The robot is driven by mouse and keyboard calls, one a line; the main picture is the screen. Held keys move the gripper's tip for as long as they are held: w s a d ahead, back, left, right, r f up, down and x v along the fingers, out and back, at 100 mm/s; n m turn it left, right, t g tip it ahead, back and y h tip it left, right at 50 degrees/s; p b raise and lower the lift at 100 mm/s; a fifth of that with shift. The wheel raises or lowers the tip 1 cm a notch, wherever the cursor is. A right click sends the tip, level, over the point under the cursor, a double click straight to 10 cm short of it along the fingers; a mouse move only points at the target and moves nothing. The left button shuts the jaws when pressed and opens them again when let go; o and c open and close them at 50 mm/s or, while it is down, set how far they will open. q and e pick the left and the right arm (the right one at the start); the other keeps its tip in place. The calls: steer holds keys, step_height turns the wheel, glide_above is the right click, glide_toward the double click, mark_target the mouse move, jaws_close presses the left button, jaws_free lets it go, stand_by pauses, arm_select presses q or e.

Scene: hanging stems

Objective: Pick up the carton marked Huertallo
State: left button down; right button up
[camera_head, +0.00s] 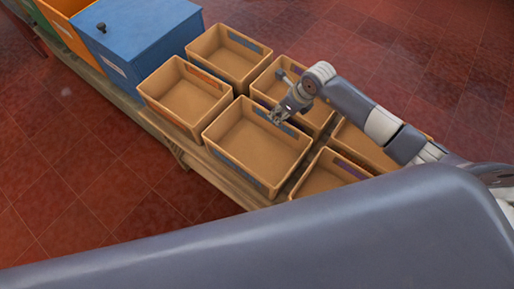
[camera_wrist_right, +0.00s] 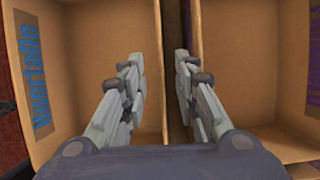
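The carton marked Huertallo shows in the right wrist view (camera_wrist_right: 75,70) on the left, with blue lettering on its inner wall. In the head view it appears to be the open, empty tan carton (camera_head: 243,143) with blue-grey labels at the front middle. My right gripper (camera_head: 277,117) is open at this carton's back edge, beside the neighbouring carton. In the right wrist view its two fingers (camera_wrist_right: 160,72) stand apart around the adjoining carton walls, with nothing clasped. Contact with the walls cannot be told. My left gripper is not in view.
Other open tan cartons stand close around it, including a purple-lettered one (camera_wrist_right: 245,65) to the right in the wrist view. An orange-labelled carton (camera_head: 180,95) and a blue box (camera_head: 140,45) stand leftward on the wooden bench (camera_head: 225,170). Red tiled floor (camera_head: 90,170) is clear in front.

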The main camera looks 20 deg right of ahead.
steer(key=shift+p+x, duration=0.35)
steer(key=shift+x, duration=1.9)
steer(key=shift+c, duration=0.3)
jaws_close()
steer(key=shift+r, duration=0.1)
